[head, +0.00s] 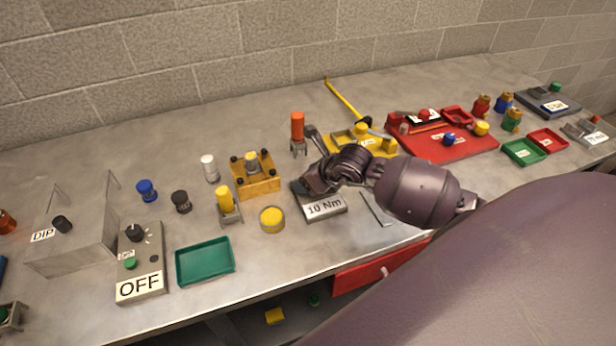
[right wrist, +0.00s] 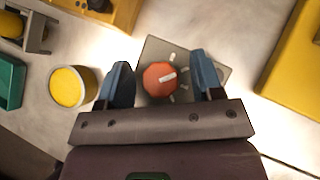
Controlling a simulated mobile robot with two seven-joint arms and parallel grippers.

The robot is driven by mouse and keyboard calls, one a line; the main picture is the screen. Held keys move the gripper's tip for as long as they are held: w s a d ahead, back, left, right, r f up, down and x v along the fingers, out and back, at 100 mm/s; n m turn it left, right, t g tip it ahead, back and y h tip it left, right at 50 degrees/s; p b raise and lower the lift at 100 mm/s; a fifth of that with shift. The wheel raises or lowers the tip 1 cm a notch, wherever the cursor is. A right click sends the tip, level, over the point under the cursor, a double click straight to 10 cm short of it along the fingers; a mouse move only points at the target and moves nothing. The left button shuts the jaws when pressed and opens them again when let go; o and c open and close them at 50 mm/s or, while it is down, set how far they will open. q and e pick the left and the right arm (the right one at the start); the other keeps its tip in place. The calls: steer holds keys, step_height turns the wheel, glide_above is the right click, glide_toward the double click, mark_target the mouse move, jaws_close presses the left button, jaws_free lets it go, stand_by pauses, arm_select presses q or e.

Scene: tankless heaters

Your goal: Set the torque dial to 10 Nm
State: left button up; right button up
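The torque dial box stands on the bench, and its front label (head: 325,207) reads "10 Nm" in the head view. In the right wrist view, its red-orange dial knob (right wrist: 160,79) has a white pointer line aimed to the right and slightly up, with pale tick marks around it on the grey top plate (right wrist: 178,51). My right gripper (right wrist: 163,82) is open, with one blue finger on each side of the knob and a visible gap to it. In the head view my right gripper (head: 312,184) covers the knob. My left gripper is not in view.
A yellow cylinder (head: 272,219) stands left of the dial box, with a yellow block fixture (head: 256,181) behind it. A metal hex key (head: 376,209) lies to the right. A green tray (head: 205,262) and a box labelled OFF (head: 140,287) are farther left.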

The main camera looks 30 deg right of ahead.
steer(key=shift+r, duration=0.1)
steer(key=v, duration=1)
steer(key=shift+s+r, duration=0.2)
steer(key=shift+s, duration=0.05)
steer(key=shift+d, duration=0.1)
